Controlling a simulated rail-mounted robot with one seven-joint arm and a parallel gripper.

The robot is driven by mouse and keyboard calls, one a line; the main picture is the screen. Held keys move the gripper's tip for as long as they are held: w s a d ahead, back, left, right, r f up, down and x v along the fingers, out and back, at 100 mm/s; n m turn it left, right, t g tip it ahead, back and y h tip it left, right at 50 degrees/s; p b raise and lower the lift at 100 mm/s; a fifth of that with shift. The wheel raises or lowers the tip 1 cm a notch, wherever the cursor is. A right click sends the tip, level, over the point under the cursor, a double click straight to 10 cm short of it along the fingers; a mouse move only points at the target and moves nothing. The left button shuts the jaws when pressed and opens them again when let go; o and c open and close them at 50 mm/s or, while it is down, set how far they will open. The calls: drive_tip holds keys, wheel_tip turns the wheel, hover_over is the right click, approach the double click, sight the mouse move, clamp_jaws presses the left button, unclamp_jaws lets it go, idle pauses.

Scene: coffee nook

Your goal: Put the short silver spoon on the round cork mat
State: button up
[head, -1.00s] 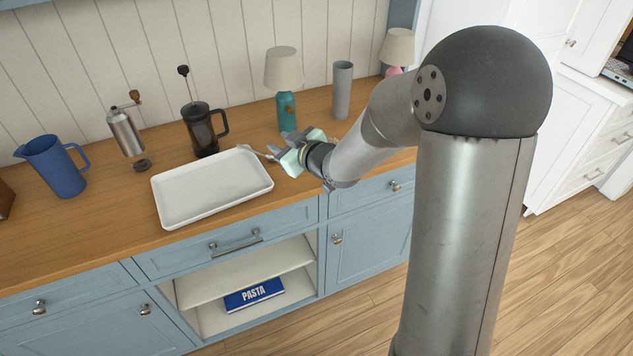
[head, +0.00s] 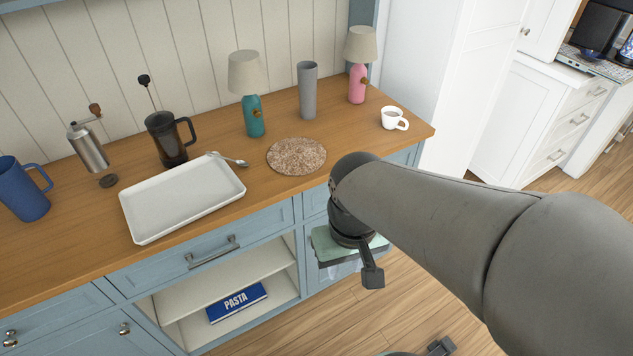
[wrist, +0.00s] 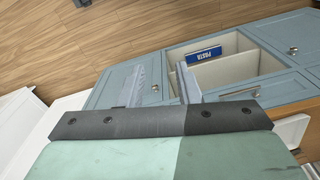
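The short silver spoon (head: 232,159) lies on the wooden counter between the white tray's back right corner and the round cork mat. Its handle end is close to the tray's rim. The round cork mat (head: 297,156) lies flat on the counter to the right of the spoon, with nothing on it. My gripper (head: 342,268) points down in front of the counter's front edge, to the right of the open shelf and away from the spoon.
The white tray (head: 139,233) lies left of the spoon. A French press (head: 166,140), a teal-based lamp (head: 253,115), a grey tumbler (head: 307,92), a pink-based lamp (head: 357,84) and a white mug (head: 392,118) stand behind and right.

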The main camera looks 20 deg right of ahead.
drive_tip(key=shift+w, duration=0.1)
idle(0.7)
drive_tip(key=shift+c, duration=1.1)
drive_tip(key=shift+w, duration=0.1)
